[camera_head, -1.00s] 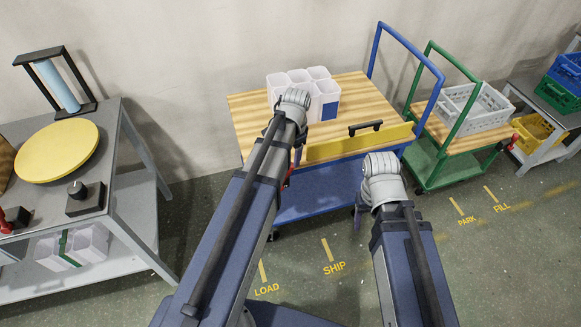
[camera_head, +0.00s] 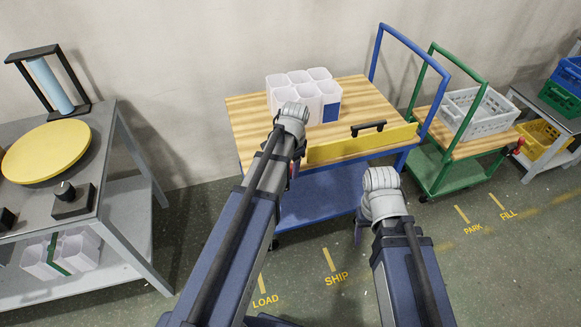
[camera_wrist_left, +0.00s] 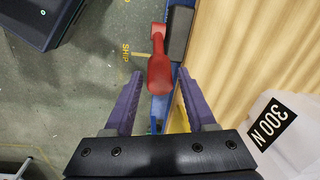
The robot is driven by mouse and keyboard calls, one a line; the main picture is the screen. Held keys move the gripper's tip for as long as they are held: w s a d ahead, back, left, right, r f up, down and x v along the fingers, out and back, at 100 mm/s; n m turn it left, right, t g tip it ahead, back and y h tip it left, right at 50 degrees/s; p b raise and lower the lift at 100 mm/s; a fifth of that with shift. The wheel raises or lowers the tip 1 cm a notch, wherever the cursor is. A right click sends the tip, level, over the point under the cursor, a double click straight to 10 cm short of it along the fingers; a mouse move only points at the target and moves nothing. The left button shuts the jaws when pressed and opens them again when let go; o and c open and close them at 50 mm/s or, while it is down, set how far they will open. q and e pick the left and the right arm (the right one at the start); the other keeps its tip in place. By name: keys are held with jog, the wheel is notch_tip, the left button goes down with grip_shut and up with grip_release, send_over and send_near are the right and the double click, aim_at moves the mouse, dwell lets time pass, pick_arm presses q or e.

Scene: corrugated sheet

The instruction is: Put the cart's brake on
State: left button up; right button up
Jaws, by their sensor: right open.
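The blue cart (camera_head: 228,122) has a wooden top and a blue push handle (camera_head: 378,45) at its right. In the left wrist view a red brake lever (camera_wrist_left: 159,72) stands by the cart's blue edge, with a dark grey block (camera_wrist_left: 180,35) beside it. My left gripper (camera_wrist_left: 160,103) is open, with its purple fingers on either side of the lever's line; the lever's rounded end lies near the gap, and no contact shows. In the head view my left arm mostly hides the lever and fingers. My right gripper (camera_head: 361,230) is low in front of the cart, open, mostly hidden behind its wrist.
White containers (camera_head: 303,92) and a yellow panel with a black handle (camera_head: 362,143) are on the blue cart. A green cart (camera_head: 462,178) with a grey crate stands right. A grey bench (camera_head: 108,150) with a yellow disc stands left. Marked floor in front is clear.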

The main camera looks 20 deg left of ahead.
pick_arm(q)
grip_shut()
dwell(1.1)
